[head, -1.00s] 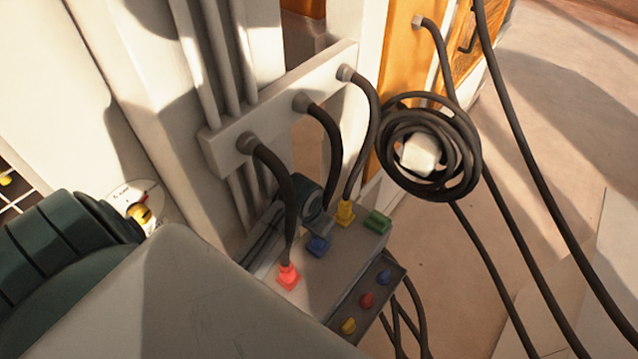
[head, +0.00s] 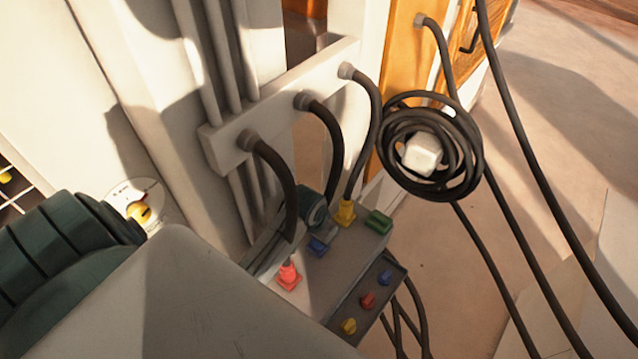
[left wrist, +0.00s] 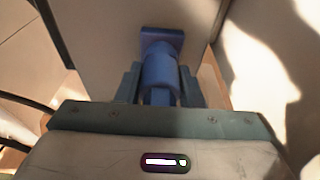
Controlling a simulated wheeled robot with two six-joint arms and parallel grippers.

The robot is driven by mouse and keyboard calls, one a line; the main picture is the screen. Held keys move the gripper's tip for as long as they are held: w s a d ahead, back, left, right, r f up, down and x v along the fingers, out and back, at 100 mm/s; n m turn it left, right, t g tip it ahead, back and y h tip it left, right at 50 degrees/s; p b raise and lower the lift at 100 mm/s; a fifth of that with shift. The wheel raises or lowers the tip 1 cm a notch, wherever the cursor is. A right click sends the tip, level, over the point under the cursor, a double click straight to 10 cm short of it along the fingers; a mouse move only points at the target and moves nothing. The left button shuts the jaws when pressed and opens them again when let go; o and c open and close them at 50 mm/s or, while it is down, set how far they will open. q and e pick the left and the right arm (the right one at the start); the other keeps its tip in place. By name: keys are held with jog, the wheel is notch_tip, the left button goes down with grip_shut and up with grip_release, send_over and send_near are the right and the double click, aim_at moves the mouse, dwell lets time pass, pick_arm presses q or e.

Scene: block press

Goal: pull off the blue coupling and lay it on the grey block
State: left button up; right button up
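The blue coupling (head: 317,247) is at the top of the grey block (head: 335,275), between the red coupling (head: 288,277) and the yellow coupling (head: 345,212). In the head view it is small and partly covered by a dark part beside it. In the left wrist view the blue coupling (left wrist: 161,72) shows as a blue cylinder with a square flange at its far end. The two fingers of my left gripper (left wrist: 160,84) stand on either side of it, very close. I cannot tell whether they touch it. My right gripper is not in view.
Black hoses run from the pale manifold bar (head: 275,105) to the couplings. A green piece (head: 378,222) sits at the block's right end. A lower ledge carries yellow, red and blue knobs (head: 367,300). A coiled black hose (head: 385,150) hangs at right, with long cables beside it.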

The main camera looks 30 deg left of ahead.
pick_arm(q)
jog(key=shift+c, duration=1.2)
jog(key=shift+r, duration=0.15)
jog(key=shift+r, duration=0.25)
jog(key=shift+w+p+v, duration=0.2)
jog(key=shift+w+v, duration=0.05)
jog(key=shift+v, duration=0.75)
jog(key=shift+w+p+v, duration=0.15)
jog(key=shift+w+v, duration=0.05)
jog(key=shift+v, duration=0.85)
jog(key=shift+r, duration=0.1)
